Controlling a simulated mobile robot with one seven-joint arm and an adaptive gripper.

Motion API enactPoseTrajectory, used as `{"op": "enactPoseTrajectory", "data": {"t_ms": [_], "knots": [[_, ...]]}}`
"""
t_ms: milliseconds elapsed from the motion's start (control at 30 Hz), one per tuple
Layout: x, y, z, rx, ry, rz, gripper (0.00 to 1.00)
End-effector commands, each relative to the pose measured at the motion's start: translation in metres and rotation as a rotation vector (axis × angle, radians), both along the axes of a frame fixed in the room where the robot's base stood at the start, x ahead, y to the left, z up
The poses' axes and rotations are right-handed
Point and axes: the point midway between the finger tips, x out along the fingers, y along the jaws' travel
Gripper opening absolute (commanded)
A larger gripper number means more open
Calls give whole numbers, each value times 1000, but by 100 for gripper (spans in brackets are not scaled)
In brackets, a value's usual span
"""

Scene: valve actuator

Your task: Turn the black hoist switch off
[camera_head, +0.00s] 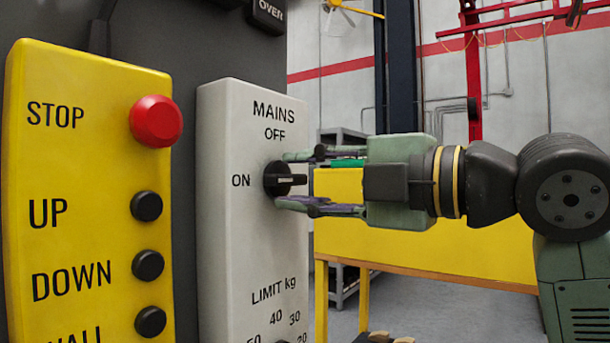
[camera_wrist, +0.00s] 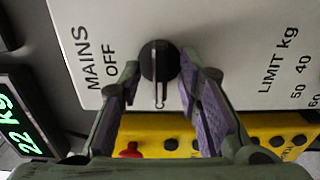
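The black hoist switch (camera_head: 278,180) is a round knob on the light grey panel (camera_head: 225,250), under MAINS OFF and right of ON. Its raised grip with a white line lies horizontal, in line with the ON label. The knob also shows in the wrist view (camera_wrist: 159,60), with its line upright there. My gripper (camera_head: 284,179) reaches in from the right with one finger above and one below the knob. In the wrist view its fingers (camera_wrist: 161,70) are spread on either side, with gaps to the grip. Whether the tips touch the panel is unclear.
A yellow panel (camera_head: 75,215) with a red stop button (camera_head: 156,121) and several black buttons stands to the left. A lower LIMIT kg dial is partly cut off. A green-lit display (camera_wrist: 22,110) reads 22 kg. A yellow bench (camera_head: 420,240) stands behind my arm.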

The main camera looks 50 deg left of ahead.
Motion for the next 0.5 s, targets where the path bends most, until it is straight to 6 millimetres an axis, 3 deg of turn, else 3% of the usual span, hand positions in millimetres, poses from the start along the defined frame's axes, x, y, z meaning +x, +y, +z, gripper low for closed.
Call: {"op": "enactPoseTrajectory", "data": {"t_ms": [267,500], "knots": [[0,2,0,1,0,-1,32],[0,2,0,0,1,-1,17]]}}
